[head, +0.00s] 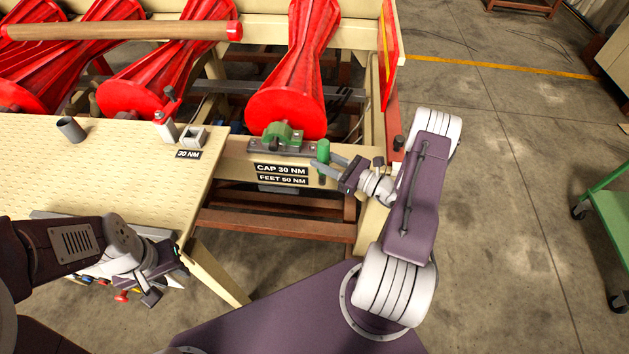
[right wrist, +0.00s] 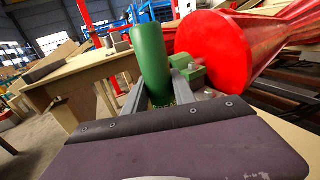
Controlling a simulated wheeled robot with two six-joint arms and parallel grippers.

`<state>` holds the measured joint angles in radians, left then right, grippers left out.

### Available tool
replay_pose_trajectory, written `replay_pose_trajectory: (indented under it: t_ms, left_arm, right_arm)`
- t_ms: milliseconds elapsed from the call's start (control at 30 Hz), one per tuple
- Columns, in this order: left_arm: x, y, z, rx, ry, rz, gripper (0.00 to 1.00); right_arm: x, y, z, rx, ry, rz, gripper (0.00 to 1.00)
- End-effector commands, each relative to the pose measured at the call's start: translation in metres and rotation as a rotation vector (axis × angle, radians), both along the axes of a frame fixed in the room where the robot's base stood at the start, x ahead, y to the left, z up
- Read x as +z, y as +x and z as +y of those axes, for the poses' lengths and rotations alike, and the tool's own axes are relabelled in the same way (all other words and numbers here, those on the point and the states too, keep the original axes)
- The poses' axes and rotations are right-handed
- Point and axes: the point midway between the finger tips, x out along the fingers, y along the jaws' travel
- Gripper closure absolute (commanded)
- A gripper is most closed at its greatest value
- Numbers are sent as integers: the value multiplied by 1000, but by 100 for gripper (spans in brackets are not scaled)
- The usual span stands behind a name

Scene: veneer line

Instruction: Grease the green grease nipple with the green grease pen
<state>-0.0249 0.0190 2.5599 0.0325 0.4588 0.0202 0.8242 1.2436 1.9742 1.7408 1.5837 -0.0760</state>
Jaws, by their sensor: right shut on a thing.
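The green grease pen (head: 323,149) stands roughly upright in my right gripper (head: 326,164), whose fingers are shut on it. In the right wrist view the pen (right wrist: 150,55) rises between the two grey fingers. A green bearing housing (head: 283,133) sits on the beige frame beam, just left of the pen in the head view; it also shows in the right wrist view (right wrist: 190,72), beside the pen. I cannot make out the green grease nipple separately. My left gripper (head: 165,280) is low, beside the table's front edge; its finger opening is unclear.
Red rollers (head: 292,75) lie behind the beam. Labels (head: 281,170) mark the beam's front. The perforated table (head: 95,160) at left holds a grey cup (head: 71,129) and a red-and-white tool (head: 166,122). A green cart (head: 610,205) stands far right; the floor between is clear.

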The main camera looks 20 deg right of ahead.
Motion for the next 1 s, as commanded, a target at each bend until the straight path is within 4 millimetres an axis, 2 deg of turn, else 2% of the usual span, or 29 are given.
replay_pose_trajectory:
  t_ms: [67, 200, 333, 533, 1000]
  left_arm:
    - [-16, 0, 0, 0, 0, 0, 64]
    - [-41, 0, 0, 0, 0, 0, 64]
    - [-58, 0, 0, 0, 0, 0, 64]
    - [-74, 0, 0, 0, 0, 0, 64]
    - [-77, 0, 0, 0, 0, 0, 64]
  right_arm:
    - [2, 18, -18, -62, -6, -7, 100]
    - [25, 51, -53, -180, -8, -11, 100]
    - [52, 70, -68, -231, -7, -10, 100]
    - [71, 78, -62, -214, -2, -4, 100]
    - [70, 77, -61, -211, 4, -4, 100]
